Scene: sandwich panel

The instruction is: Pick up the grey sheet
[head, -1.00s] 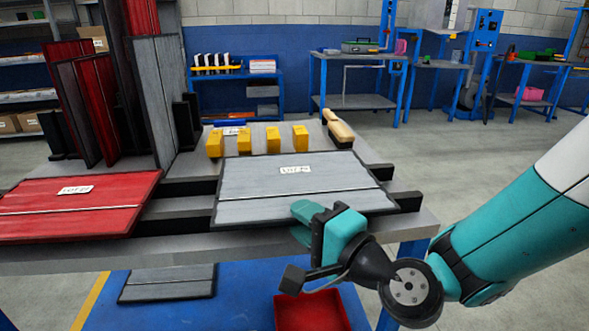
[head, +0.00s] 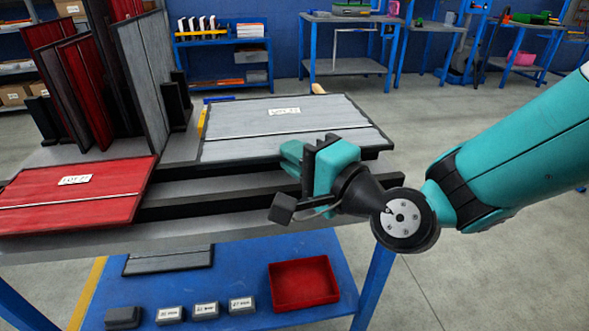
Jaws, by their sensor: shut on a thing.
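The grey sheet (head: 250,145) is a flat panel with dark edges, a thin line across it and a white label near its far edge. It is raised above the dark rails of the bench. My gripper (head: 298,158) is shut on the near edge of the grey sheet, right of its middle. The sheet hides most of the yellow blocks behind it.
A red sheet (head: 72,208) lies on the bench at the left. Upright red and grey panels (head: 145,85) stand in a rack behind it. On the blue lower shelf are a red tray (head: 303,283), another grey panel (head: 168,262) and several small labelled blocks.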

